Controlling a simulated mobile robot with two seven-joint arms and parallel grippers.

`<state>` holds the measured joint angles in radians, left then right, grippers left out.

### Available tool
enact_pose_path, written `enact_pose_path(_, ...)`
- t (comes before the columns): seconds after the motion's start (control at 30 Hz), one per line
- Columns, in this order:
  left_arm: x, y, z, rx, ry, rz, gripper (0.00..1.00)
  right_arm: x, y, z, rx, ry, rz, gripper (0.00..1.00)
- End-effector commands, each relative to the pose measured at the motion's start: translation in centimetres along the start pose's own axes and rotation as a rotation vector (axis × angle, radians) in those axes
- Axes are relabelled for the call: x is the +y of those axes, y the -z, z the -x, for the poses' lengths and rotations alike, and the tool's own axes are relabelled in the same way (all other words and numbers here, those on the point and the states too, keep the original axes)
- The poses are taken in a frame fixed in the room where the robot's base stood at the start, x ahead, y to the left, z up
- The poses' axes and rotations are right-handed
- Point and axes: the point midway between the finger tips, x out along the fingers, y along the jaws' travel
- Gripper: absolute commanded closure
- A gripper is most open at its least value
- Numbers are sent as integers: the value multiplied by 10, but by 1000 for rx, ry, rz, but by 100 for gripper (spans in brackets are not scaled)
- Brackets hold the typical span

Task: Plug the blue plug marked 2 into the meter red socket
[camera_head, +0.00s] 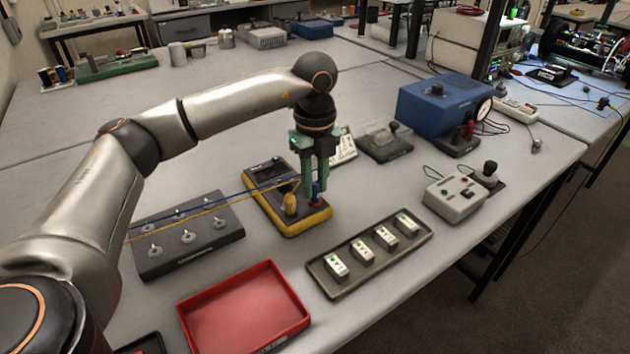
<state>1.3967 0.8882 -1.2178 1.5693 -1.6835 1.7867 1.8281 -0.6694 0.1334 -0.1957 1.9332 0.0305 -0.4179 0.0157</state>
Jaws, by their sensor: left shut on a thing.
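The yellow-and-black meter (262,181) lies on the bench near the middle of the view. My left gripper (316,184) points straight down over the meter's right front part. It is shut on a blue plug (316,190), largely covered by the fingers. A little red shows right under the blue plug, at the meter's face; I cannot tell whether the plug is seated in the red socket or just above it. The number on the plug is not readable. My right gripper is not in view.
A blue and a yellow cable run left from the meter over a dark board (187,249) with several metal posts. A red tray (243,312) lies in front. A dark tray (350,284) with several small white blocks is at right. A blue box (436,108) stands behind.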

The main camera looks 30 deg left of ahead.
Motion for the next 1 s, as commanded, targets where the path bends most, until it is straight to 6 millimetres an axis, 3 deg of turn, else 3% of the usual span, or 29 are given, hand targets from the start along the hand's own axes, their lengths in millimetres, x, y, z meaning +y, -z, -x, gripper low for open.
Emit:
enact_pose_path(0.57,0,0,-2,0,0,0,100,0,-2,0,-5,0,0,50)
enact_pose_path(0.6,0,0,-2,0,0,0,69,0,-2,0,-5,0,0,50)
enact_pose_path(0.87,0,0,-2,0,0,0,40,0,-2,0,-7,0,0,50)
enact_pose_path(1.0,0,0,-2,0,0,0,38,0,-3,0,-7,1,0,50)
